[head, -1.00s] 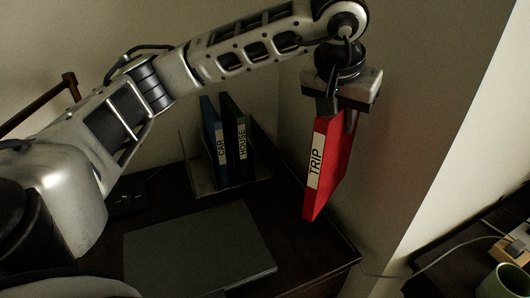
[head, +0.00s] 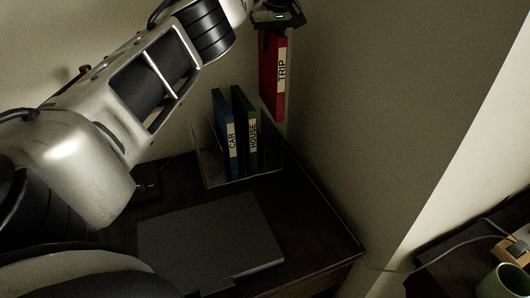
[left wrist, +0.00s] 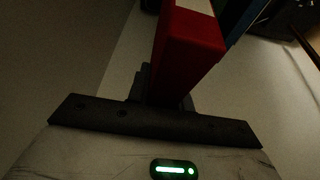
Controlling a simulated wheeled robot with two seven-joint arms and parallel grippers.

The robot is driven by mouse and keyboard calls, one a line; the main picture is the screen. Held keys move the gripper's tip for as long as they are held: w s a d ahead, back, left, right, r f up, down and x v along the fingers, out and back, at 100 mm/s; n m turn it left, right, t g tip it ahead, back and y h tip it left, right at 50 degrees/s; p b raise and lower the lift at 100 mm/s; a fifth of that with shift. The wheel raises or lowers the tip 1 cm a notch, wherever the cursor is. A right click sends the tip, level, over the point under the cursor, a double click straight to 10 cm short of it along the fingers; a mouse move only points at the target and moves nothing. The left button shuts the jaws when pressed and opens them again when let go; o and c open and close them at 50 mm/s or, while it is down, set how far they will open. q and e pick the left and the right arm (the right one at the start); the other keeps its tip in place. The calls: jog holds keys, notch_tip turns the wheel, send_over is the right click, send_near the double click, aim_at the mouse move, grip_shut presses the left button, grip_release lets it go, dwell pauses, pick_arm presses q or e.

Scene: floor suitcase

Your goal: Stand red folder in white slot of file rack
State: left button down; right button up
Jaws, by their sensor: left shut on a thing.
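My left gripper (head: 275,27) is shut on the top of the red folder (head: 269,78), labelled TRIP, which hangs upright in the air near the back corner. In the left wrist view the red folder (left wrist: 191,40) stands out from between the fingers. The file rack (head: 212,168) stands on the dark desk below and holds a blue folder (head: 222,122) labelled CAR and a green folder (head: 246,120) labelled HOUSE. The red folder is above the rack's right end, apart from it. I cannot make out a white slot. My right gripper is not in view.
A closed grey laptop (head: 210,247) lies on the desk (head: 315,232) in front of the rack. A wall is close on the right of the rack. A green mug (head: 490,284) and a cable are at the lower right.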

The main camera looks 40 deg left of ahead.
pick_arm(q)
jog(key=a, duration=0.2)
jog(key=b, duration=0.3)
send_near(262, 93)
jog(key=shift+n, duration=0.4)
jog(key=f, duration=0.7)
jog(key=shift+s+a+f, duration=0.1)
jog(key=shift+s+a, duration=0.2)
jog(key=shift+s, duration=0.05)
notch_tip(262, 93, down, 3)
jog(key=shift+f, duration=0.1)
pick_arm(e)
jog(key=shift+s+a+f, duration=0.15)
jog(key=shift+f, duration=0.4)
pick_arm(q)
jog(key=shift+f, duration=0.15)
jog(key=c, duration=1.3)
grip_release()
jog(key=shift+o, duration=0.2)
